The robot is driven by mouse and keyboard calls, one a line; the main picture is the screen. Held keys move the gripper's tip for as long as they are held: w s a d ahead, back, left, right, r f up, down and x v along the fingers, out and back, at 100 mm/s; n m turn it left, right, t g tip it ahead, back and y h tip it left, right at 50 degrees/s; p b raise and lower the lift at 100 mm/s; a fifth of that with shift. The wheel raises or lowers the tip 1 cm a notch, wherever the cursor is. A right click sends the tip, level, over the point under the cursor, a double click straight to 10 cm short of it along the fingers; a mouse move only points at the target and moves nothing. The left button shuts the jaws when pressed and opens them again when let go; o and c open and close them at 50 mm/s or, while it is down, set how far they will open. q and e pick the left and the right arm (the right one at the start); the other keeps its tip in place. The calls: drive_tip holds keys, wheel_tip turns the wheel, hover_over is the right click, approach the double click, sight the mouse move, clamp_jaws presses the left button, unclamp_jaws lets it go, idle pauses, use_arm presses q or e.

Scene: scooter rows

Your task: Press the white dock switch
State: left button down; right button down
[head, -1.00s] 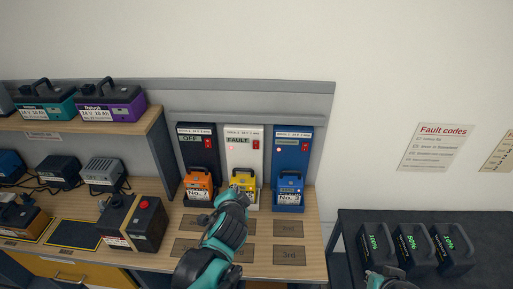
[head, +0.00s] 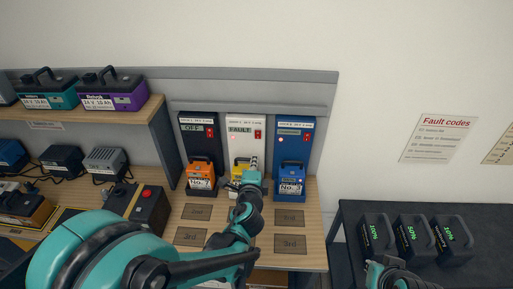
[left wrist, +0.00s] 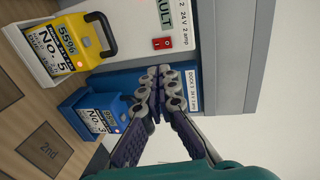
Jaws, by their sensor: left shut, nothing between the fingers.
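The white dock (head: 240,148) stands between the black dock (head: 198,146) and the blue dock (head: 296,136); its display reads FAULT. Its red switch (head: 258,134) is at the upper right of its face and also shows in the left wrist view (left wrist: 162,43). A yellow battery (head: 240,164) sits at its foot, partly hidden by my left gripper (head: 251,166). In the left wrist view my left gripper (left wrist: 165,76) is shut and empty, its fingertips just below the switch in the picture; contact is not visible. My right gripper (head: 388,270) shows only partly at the bottom.
An orange battery (head: 200,174) and a blue battery (head: 291,178) stand at the neighbouring docks. The workbench (head: 265,259) has marked squares in front. A dark table (head: 350,212) with several black batteries is at the right.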

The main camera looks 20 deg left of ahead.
use_arm(q)
drive_tip(key=b, duration=0.3)
approach(258, 134)
drive_tip(key=x, duration=0.5)
drive_tip(key=shift+w+f, duration=0.15)
drive_tip(key=shift+f, duration=0.05)
drive_tip(key=shift+w+a+r, duration=0.15)
drive_tip(key=shift+w, duration=0.4)
